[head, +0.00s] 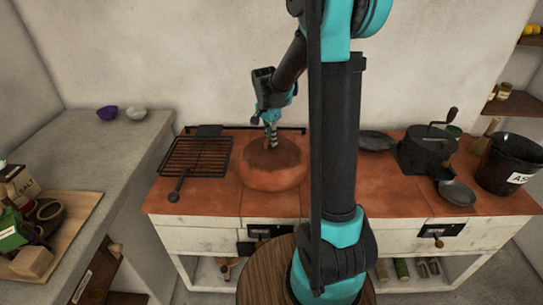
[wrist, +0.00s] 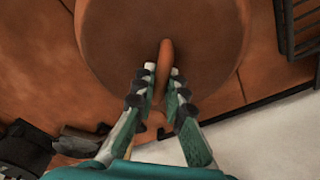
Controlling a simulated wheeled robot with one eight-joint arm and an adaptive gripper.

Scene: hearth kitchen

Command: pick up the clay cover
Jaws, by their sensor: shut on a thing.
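The clay cover (head: 270,180) is a round, reddish-brown piece at the middle of the terracotta-topped hearth counter. Its broad top also fills the upper middle of the wrist view (wrist: 205,35). My gripper (head: 271,142) comes down onto it from above. In the wrist view my gripper's fingers (wrist: 162,72) are on either side of the cover's narrow raised handle (wrist: 165,52), shut on it. The cover looks level, and I see no clear gap beneath it. My arm hides part of the counter just to its right.
A black grill rack (head: 196,157) stands close to the cover's left. To the right are a dark pan (head: 376,141), a black grinder (head: 428,150), a small skillet (head: 457,192) and a black bucket (head: 508,165). A round wooden top (head: 262,270) stands in front.

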